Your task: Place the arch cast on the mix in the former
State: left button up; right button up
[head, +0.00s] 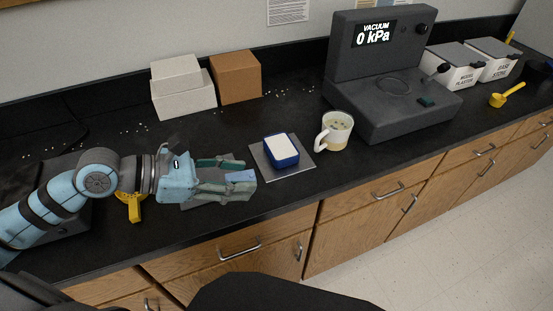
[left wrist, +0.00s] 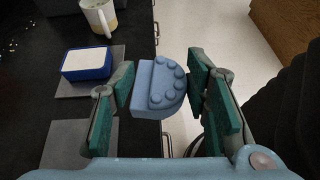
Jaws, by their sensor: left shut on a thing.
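My left gripper (head: 238,170) is shut on the arch cast (head: 241,176), a light blue piece. In the left wrist view the arch cast (left wrist: 157,88) has a curved row of rounded bumps and sits between the green fingers. The former (head: 281,158) is a blue, open-topped block to the right of the gripper, apart from the cast. White mix (head: 281,147) fills it level at the top. The former also shows in the left wrist view (left wrist: 86,73), at upper left. My right gripper is not in view.
The former stands on a grey plate (head: 301,166); another grey plate (head: 205,200) lies below the gripper. A white mug (head: 337,132) stands right of the former. A vacuum machine (head: 375,75), boxes (head: 236,77) and a yellow tool (head: 135,210) are around. The bench's front edge is close.

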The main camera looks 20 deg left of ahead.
aim_at(281, 146)
jog(key=z, duration=1.2)
jog(key=i, duration=0.75)
jog(key=u, duration=2)
